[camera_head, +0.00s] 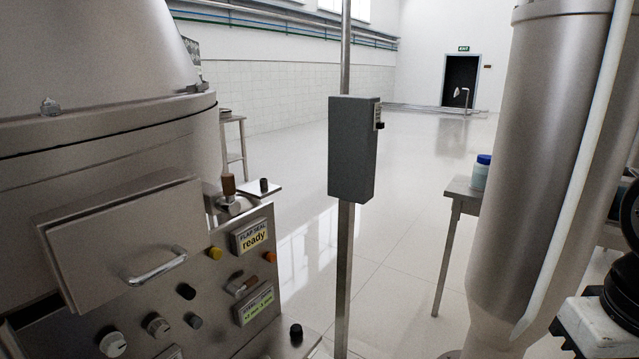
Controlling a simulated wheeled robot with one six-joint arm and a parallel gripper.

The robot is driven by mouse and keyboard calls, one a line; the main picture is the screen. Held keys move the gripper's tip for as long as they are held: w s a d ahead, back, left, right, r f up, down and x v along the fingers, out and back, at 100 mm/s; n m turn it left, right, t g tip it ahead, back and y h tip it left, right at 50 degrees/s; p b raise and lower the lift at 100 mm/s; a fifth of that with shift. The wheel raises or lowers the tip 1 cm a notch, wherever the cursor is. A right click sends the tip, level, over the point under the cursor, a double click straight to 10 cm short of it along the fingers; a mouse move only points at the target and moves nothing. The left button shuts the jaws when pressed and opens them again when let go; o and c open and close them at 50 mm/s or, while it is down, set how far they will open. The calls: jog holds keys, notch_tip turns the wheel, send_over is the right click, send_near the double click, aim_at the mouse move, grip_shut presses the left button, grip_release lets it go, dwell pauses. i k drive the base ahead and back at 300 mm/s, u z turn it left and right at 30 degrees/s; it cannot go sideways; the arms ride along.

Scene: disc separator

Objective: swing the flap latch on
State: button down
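The separator's flap (115,235) is a flat metal panel with a bright bar handle (158,267) on the left. Beside its upper right corner stands a lever with a brown grip (228,186), pointing up. I cannot tell for sure which of these levers is the flap latch. My gripper is not in view; dark and white parts at the right edge may belong to my arm.
The control panel (215,325) carries several knobs and buttons and a second label (256,304). A grey box (354,148) on a post stands right of the machine. A large metal cylinder (530,150) and a table (461,191) with a blue-lidded jar (481,172) are farther right. Open floor lies between.

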aim_at(226, 205)
jog(key=k, duration=0.5)
jog(key=z, duration=0.85)
jog(key=i, duration=0.8)
jog(key=u, duration=1.15)
